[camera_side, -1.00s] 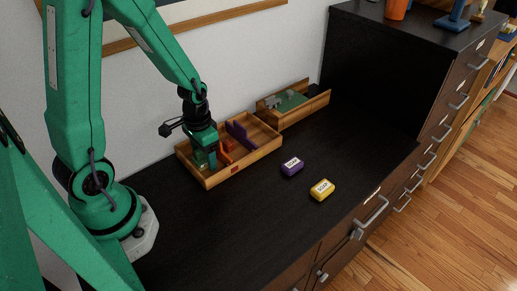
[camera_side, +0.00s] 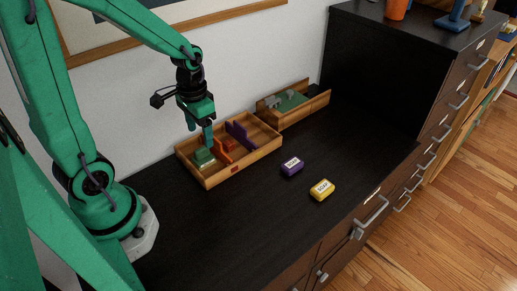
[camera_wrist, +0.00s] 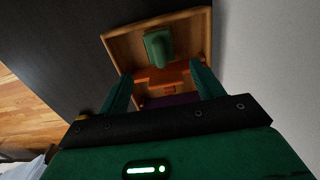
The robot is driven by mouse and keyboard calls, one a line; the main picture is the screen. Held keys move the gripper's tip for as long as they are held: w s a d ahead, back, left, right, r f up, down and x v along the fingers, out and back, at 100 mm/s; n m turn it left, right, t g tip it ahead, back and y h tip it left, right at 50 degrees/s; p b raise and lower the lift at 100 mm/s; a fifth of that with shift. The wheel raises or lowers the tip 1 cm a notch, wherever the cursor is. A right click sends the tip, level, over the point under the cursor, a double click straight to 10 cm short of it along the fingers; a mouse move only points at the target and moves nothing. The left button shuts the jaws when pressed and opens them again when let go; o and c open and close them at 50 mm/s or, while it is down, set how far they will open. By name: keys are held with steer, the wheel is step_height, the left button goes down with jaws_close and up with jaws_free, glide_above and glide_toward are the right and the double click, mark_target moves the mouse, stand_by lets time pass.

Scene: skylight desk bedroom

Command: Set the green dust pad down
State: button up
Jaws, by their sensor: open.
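The green dust pad (camera_side: 204,158) lies in the left compartment of the wooden tray (camera_side: 229,175), left of the orange divider (camera_side: 222,152). The wrist view shows the pad (camera_wrist: 158,48) on the tray floor with its raised grip upward, apart from my fingers. My gripper (camera_side: 207,140) is above the tray, pointing down, open and empty. In the wrist view my gripper's fingers (camera_wrist: 163,85) stand wide apart with nothing between them but the tray further below.
A purple divider (camera_side: 238,134) and a small red item (camera_side: 229,145) are in the tray. A second wooden box (camera_side: 301,112) stands behind it. A purple soap box (camera_side: 292,166) and a yellow soap box (camera_side: 322,190) lie on the dark desktop, whose front left is clear.

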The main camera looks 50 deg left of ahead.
mark_target(203, 147)
steer(key=shift+r, duration=1.95)
steer(key=o, duration=0.7)
steer(key=shift+w, duration=0.1)
steer(key=shift+c, duration=0.2)
steer(key=shift+o, duration=0.4)
steer(key=shift+w+d+r+m, duration=0.1)
steer(key=shift+w+d+m, duration=0.15)
steer(key=shift+w+m, duration=0.05)
steer(key=w+d+r+m, duration=0.3)
steer(key=w+d+m, duration=0.5)
steer(key=w+d, duration=0.25)
steer(key=w+d+m, duration=0.3)
steer(key=d+m, duration=0.1)
steer(key=d, duration=0.4)
steer(key=w+d+r+m, duration=0.1)
steer(key=w+d+m, duration=0.2)
steer(key=d, duration=0.6)
steer(key=shift+r+m, duration=0.2)
steer(key=shift+m, duration=1)
steer(key=shift+d+f, duration=0.1)
